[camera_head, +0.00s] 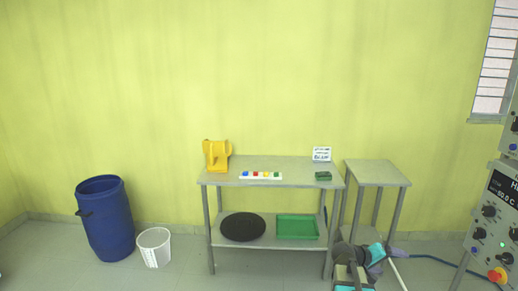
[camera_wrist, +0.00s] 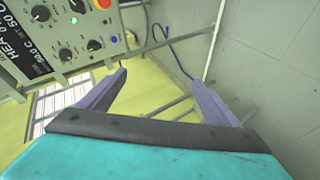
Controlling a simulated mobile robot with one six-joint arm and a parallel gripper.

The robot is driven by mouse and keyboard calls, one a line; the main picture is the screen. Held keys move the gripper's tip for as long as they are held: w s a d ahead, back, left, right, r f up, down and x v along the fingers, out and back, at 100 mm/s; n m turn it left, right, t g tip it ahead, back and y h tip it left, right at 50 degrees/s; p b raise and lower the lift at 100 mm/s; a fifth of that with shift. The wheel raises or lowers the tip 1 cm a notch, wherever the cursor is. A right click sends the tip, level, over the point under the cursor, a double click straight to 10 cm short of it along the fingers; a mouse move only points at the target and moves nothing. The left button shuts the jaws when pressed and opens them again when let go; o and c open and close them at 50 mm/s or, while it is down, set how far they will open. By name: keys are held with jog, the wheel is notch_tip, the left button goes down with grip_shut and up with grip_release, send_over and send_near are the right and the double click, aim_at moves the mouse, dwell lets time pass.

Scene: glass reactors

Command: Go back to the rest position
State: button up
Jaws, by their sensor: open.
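In the wrist view, my gripper (camera_wrist: 160,85) is open, with its two purple fingers spread apart and nothing between them. Beyond the fingers are a grey control panel at the upper left, metal tubes and a hose. In the head view, my arm shows at the bottom, in front of the right end of the table and the small side table.
A grey table (camera_head: 285,180) holds a yellow holder (camera_head: 216,156), a white strip with coloured knobs (camera_head: 260,176), a green block (camera_head: 323,176) and a sign (camera_head: 321,154). A side table (camera_head: 378,173), blue barrel (camera_head: 105,220), white bucket (camera_head: 154,248) and control panel (camera_head: 495,225) stand around.

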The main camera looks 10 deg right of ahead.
jog(key=s+a+f+n+g+y, duration=0.1)
jog(key=s+a+f+n+y, duration=0.2)
jog(key=a+f, duration=0.95)
jog(key=s+a+f+g+y, duration=0.15)
jog(key=s+a+f, duration=0.45)
jog(key=a+f, duration=0.7)
jog(key=s+a+f+g+y, duration=0.2)
jog(key=s+a+f+y, duration=0.2)
jog(key=s+a+f, duration=0.3)
jog(key=s+a+f+g+y, duration=0.3)
jog(key=s+a+f, duration=0.4)
jog(key=s, duration=0.8)
jog(key=shift+a+f+y, duration=0.35)
jog(key=shift+a, duration=1.3)
